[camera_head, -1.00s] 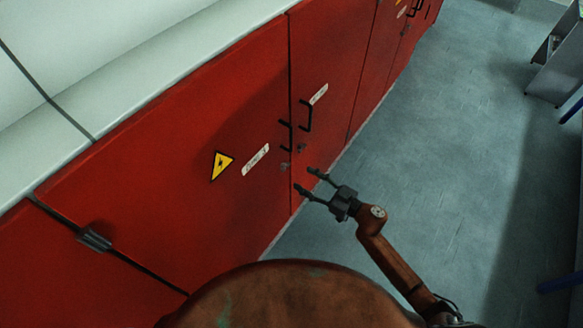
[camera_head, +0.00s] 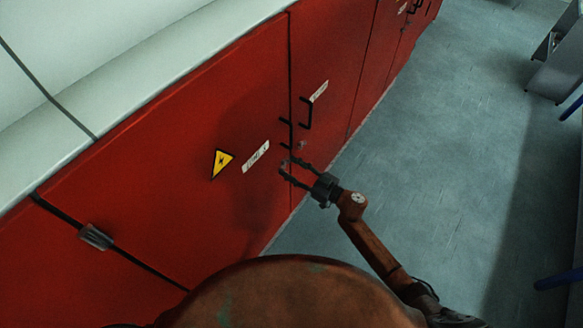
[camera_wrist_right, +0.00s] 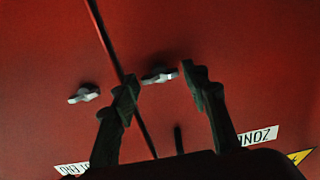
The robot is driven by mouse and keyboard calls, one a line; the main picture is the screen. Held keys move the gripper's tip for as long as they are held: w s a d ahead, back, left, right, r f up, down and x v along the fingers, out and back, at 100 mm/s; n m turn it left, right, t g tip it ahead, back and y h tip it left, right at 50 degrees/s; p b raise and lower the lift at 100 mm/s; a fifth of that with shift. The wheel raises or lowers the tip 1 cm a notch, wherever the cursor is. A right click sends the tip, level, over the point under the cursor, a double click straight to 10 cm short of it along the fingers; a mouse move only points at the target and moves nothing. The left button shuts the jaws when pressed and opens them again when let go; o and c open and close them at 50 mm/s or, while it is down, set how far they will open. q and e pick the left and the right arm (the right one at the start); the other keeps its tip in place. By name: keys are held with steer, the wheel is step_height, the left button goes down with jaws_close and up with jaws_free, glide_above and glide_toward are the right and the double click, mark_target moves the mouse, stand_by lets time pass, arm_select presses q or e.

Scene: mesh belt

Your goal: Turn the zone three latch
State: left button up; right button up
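The zone three latch (camera_head: 285,165) is a small grey knob on the red door, beside the white zone label (camera_head: 256,157). In the right wrist view this latch (camera_wrist_right: 160,75) shows as a pale grey turn-knob just right of the door seam, between my fingertips in the picture. My right gripper (camera_head: 291,167) is open, its dark fingers pointing at the door close to the latch. The wrist view shows both fingers apart (camera_wrist_right: 158,74) with nothing held. I cannot tell whether they touch the latch. My left gripper is not in view.
A second grey latch (camera_head: 302,146) sits on the neighbouring door, also in the wrist view (camera_wrist_right: 83,94). Black handles (camera_head: 306,113) stick out above the latches. A yellow warning triangle (camera_head: 221,163) is left of the label.

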steer(key=c, duration=0.8)
steer(key=shift+n, duration=0.3)
steer(key=n+b, duration=0.7)
steer(key=n, duration=1)
steer(key=shift+n, duration=0.3)
steer(key=o, duration=1.2)
steer(key=shift+c, duration=0.2)
